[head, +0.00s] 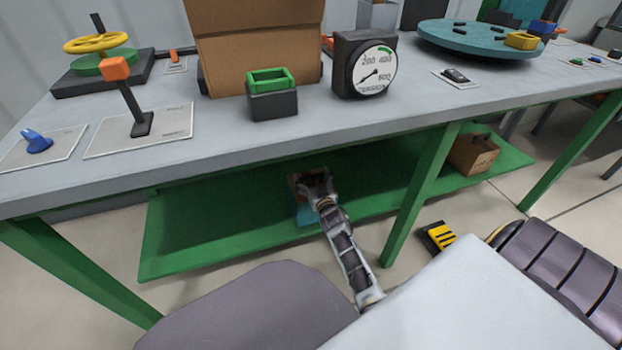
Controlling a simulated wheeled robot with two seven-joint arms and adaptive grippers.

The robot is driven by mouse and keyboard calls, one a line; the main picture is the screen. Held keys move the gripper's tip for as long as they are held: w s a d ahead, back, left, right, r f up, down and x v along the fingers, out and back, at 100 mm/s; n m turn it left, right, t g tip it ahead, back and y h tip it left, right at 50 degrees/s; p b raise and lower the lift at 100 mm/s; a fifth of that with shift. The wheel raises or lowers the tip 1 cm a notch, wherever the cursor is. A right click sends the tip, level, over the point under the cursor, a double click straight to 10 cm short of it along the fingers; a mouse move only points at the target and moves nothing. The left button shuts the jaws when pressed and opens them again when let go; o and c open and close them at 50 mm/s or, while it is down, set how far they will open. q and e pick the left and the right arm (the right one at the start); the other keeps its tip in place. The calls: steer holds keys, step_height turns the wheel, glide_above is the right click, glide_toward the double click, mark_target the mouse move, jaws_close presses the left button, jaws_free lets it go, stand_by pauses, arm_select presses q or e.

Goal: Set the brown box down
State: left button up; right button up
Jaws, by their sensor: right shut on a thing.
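My right gripper (313,184) reaches under the table to the green lower shelf. It is shut on a small brown box (295,183), which is mostly hidden behind the fingers. A blue patch (304,216) shows on the shelf just below the box. I cannot tell whether the box touches it or hangs slightly above. Another brown box (473,155) with a dark handle on top sits on the right part of the shelf, clear of the gripper. My left gripper is not in view.
The green shelf (190,235) is bare to the left of the gripper. The grey tabletop (345,124) hangs over it, bearing a cardboard box (258,55), a gauge (365,66) and a lever (130,95). A green table leg (420,195) stands right of my arm. A black-and-yellow pedal (438,237) lies on the floor.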

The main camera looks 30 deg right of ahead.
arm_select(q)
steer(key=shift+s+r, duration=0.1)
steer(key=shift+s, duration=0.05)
arm_select(e)
steer(key=shift+r, duration=0.1)
steer(key=o, duration=1.8)
